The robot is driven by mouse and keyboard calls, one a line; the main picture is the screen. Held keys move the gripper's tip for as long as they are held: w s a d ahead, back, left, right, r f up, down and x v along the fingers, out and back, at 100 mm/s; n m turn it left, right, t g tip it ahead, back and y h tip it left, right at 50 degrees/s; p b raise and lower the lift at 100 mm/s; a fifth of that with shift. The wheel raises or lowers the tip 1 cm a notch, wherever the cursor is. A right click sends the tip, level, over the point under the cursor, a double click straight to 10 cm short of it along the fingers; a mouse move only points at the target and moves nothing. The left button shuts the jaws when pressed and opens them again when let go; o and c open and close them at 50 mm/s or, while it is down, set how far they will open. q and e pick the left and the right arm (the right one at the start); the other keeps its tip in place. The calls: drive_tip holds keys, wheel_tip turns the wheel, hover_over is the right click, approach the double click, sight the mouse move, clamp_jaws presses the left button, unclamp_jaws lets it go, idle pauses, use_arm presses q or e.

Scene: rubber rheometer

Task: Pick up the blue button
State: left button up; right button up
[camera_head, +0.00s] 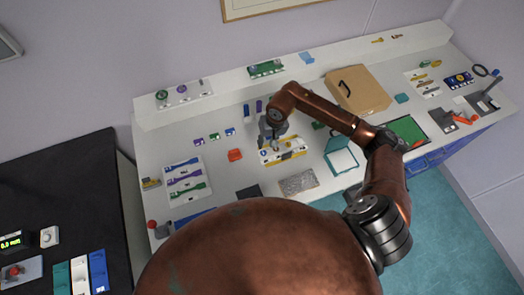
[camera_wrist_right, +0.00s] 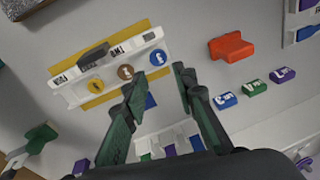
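The blue button (camera_wrist_right: 158,57) is a small round disc with a pale mark. It lies at one end of a white holder (camera_wrist_right: 72,92) with yellow strips, in a row with a brown disc (camera_wrist_right: 126,72) and a yellow disc (camera_wrist_right: 95,87). My right gripper (camera_wrist_right: 161,76) is open and empty, its fingers pointing toward the blue button, which shows just beyond the gap between the tips. In the head view my right gripper (camera_head: 272,134) hangs over the far side of the holder (camera_head: 291,155) and hides part of it. My left gripper is not in view.
An orange-red block (camera_wrist_right: 231,47) lies near the holder, with small blue, green and purple blocks (camera_wrist_right: 254,88) beside it. A cardboard box (camera_head: 360,92), a teal-framed case (camera_head: 341,160) and a speckled plate (camera_head: 298,182) stand on the white table.

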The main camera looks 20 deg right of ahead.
sight(264, 152)
drive_tip(key=shift+s+f, duration=0.1)
drive_tip(key=shift+f, duration=0.85)
drive_tip(key=f, duration=0.1)
drive_tip(key=f+p, duration=0.1)
drive_tip(key=f, duration=0.1)
drive_tip(key=f+p, duration=0.1)
drive_tip(key=f, duration=0.1)
drive_tip(key=shift+w+a, duration=0.25)
drive_tip(key=shift+a, duration=0.05)
drive_tip(key=shift+f, duration=0.1)
drive_tip(key=c, duration=0.5)
